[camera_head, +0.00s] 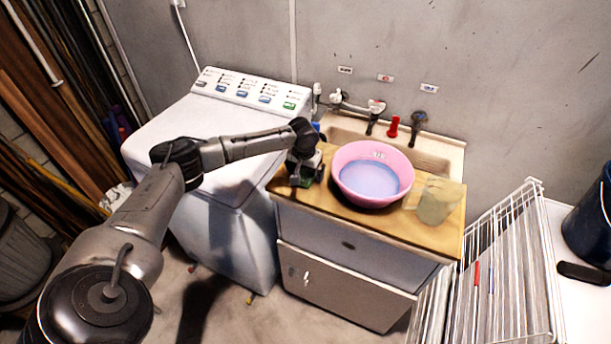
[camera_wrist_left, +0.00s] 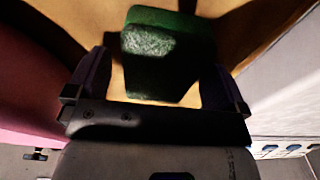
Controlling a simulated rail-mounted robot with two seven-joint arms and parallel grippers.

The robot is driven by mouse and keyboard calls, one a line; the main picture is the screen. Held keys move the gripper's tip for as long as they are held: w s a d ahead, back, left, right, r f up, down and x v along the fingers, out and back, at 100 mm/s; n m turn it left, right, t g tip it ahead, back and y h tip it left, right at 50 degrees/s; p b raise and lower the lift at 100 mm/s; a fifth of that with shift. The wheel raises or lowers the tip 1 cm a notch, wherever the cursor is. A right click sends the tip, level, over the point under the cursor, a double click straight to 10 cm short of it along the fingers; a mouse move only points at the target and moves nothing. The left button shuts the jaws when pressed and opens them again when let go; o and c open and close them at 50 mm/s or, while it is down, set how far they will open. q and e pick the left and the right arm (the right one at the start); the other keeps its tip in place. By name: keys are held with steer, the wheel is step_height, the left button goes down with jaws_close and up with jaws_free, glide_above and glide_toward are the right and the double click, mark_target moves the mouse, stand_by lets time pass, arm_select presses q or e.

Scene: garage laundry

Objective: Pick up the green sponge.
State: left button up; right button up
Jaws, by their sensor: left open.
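The green sponge (camera_wrist_left: 165,60) lies on the wooden board, and in the left wrist view it is between the two fingers of my left gripper (camera_wrist_left: 160,84). The fingers are open. A gap shows between the sponge and the left-hand finger; at the other finger, shadow hides whether they touch. In the head view my left gripper (camera_head: 303,178) points down at the board's left end, left of the pink basin. Only a little green of the sponge (camera_head: 294,182) shows under it there. My right gripper is not in view.
The pink basin (camera_head: 341,156) with bluish contents stands close right of my left gripper. A pale translucent container (camera_head: 437,203) stands on the wooden board (camera_head: 340,206) further right. A white washing machine (camera_head: 165,135) is at left, a white wire rack (camera_head: 510,270) at right.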

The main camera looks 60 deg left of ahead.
arm_select(q)
steer(key=shift+f, duration=0.3)
steer(key=c, duration=1)
steer(key=shift+r+p, duration=0.9)
steer(key=shift+r, duration=4.2)
